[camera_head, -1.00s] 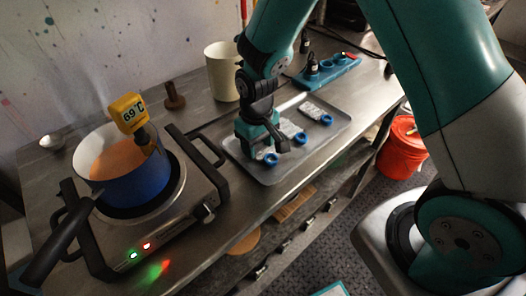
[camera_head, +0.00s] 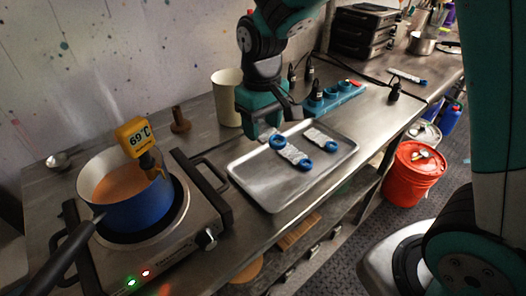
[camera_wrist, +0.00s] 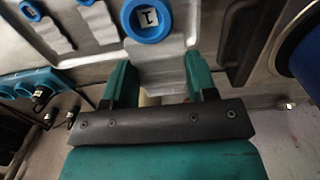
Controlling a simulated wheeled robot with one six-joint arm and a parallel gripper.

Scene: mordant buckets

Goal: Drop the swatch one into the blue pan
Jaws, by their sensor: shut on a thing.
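The swatch one hangs from my gripper (camera_head: 262,132); its blue ring (camera_head: 277,141) sticks out at the right of the fingers. In the wrist view the ring marked "1" (camera_wrist: 147,18) shows just beyond the fingertips (camera_wrist: 160,65). My gripper is shut on this swatch, a little above the metal tray; its cloth is mostly hidden by the fingers in the head view. The blue pan (camera_head: 137,218), holding orange-brown liquid, stands on the hot plate at the left, well apart from my gripper. Part of it shows at the right edge of the wrist view (camera_wrist: 302,50).
The tray (camera_head: 270,194) holds two other swatches with blue rings (camera_head: 306,164) (camera_head: 331,146). A yellow thermometer reading 69°C (camera_head: 135,137) is at the pan's rim. The pan's handle (camera_head: 67,255) points front left. A cream cup (camera_head: 226,100) and blue rack (camera_head: 335,96) stand behind.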

